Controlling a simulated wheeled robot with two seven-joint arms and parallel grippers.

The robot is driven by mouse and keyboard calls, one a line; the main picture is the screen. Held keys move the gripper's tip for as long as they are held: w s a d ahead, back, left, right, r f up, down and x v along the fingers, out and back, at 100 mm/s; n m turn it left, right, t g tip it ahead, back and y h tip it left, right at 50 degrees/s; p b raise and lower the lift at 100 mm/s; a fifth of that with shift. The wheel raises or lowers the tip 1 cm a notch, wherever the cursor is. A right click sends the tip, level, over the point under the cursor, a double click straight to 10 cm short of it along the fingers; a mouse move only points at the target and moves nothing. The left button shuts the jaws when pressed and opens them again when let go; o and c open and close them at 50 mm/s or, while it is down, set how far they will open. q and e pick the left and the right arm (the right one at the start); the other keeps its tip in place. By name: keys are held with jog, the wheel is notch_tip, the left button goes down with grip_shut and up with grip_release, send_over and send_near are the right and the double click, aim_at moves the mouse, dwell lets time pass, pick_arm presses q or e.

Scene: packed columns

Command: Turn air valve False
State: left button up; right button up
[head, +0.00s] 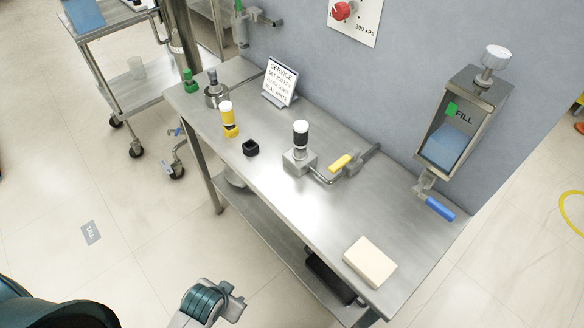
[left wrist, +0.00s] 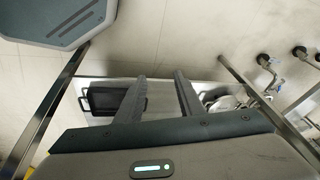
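A valve with a yellow lever (head: 341,162) sits on the steel bench, on a pipe from a block with a black-and-white column (head: 300,138). A valve with a blue lever (head: 439,208) hangs below the FILL hopper (head: 455,130). A red knob (head: 343,10) is on the wall panel marked 300 kPa. No label shows which is the air valve. My left gripper (head: 225,301) is in front of the bench, apart from all valves. In the left wrist view its fingers (left wrist: 160,75) are spread with nothing between them. My right gripper is not in view.
The bench (head: 235,175) also bears a SERVICE sign (head: 281,82), a yellow-and-white column (head: 229,120), a black cap (head: 250,148) and a cream block (head: 369,262). A wheeled cart (head: 125,85) stands at the back left. Floor left of the bench is mostly clear.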

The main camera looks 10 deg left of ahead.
pick_arm(q)
jog(key=w+r+m+t, duration=0.4)
jog(key=w+r+m, duration=0.3)
jog(key=r, duration=0.4)
jog(key=w+r+m+t, duration=0.5)
jog(key=w+r+m, duration=0.25)
jog(key=r, duration=0.25)
jog(key=d+r+m+t+h, duration=0.1)
jog(key=d+r+m+h, duration=0.3)
jog(key=m, duration=0.8)
jog(key=d+r+m+h, duration=0.4)
jog(key=d+m+h, duration=0.2)
jog(key=m, duration=0.7)
jog(key=d, duration=0.2)
jog(key=shift+d+r+t+h, duration=0.3)
jog(key=shift+r+t+h, duration=0.05)
jog(key=shift+t+h, duration=0.05)
jog(key=shift+w, duration=0.1)
